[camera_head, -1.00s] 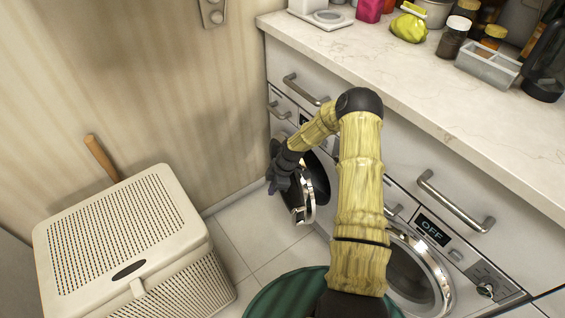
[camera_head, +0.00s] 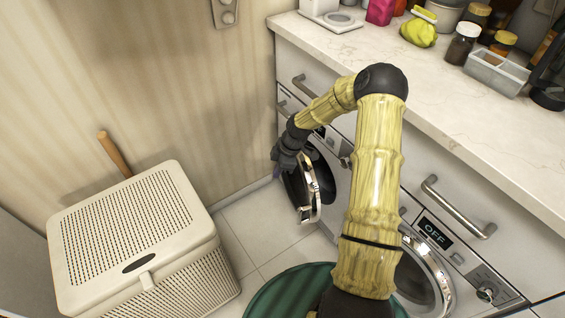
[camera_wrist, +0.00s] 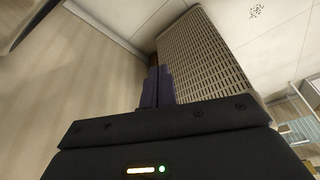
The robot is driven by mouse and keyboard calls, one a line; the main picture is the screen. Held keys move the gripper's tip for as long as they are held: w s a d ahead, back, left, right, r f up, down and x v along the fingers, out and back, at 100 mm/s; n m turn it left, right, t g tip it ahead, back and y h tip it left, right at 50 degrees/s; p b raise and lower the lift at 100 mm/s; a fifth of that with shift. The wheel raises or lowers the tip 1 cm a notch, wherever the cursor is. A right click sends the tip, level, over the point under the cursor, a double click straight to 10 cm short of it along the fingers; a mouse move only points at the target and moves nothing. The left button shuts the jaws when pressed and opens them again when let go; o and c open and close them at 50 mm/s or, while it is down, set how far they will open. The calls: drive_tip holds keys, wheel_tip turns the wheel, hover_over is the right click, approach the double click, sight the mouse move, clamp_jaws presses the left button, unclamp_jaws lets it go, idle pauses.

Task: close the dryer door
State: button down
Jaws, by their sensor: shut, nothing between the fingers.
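Two front-loading machines stand under the counter. The far-left one (camera_head: 341,180) has its round chrome-rimmed door (camera_head: 310,197) standing partly open, swung out from the dark opening. The nearer one (camera_head: 422,280) shows an OFF display, and its door looks shut, though my arm hides part of it. The head view does not show which of them is the dryer. My gripper (camera_head: 277,172) is at the outer left side of the open door, close to its rim; I cannot tell whether it touches. In the wrist view its fingers (camera_wrist: 157,87) are together and empty.
A beige perforated laundry hamper (camera_head: 130,235) stands on the floor at left, with a wooden handle (camera_head: 114,153) behind it. The wall (camera_head: 150,80) is close to my gripper's left. A marble counter (camera_head: 430,75) with jars runs above. Tiled floor (camera_head: 250,232) is free between hamper and machines.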

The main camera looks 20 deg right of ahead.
drive_tip(key=s+a+r+m+h+p, duration=0.1)
drive_tip(key=s+r+m, duration=0.7)
drive_tip(key=r, duration=0.8)
drive_tip(key=shift+s+a+r+h+p, duration=0.15)
drive_tip(key=shift+s+a+h+p, duration=0.35)
drive_tip(key=shift+s+h, duration=0.85)
drive_tip(key=shift+s+d+y, duration=0.1)
drive_tip(key=shift+s+y, duration=0.15)
drive_tip(key=s+r+m+t, duration=0.2)
drive_tip(key=s+r+m, duration=0.5)
drive_tip(key=s, duration=0.4)
drive_tip(key=shift+s+a+r+m, duration=0.15)
drive_tip(key=shift+a+r+m, duration=0.1)
drive_tip(key=shift+m, duration=0.15)
drive_tip(key=shift+d+f, duration=0.1)
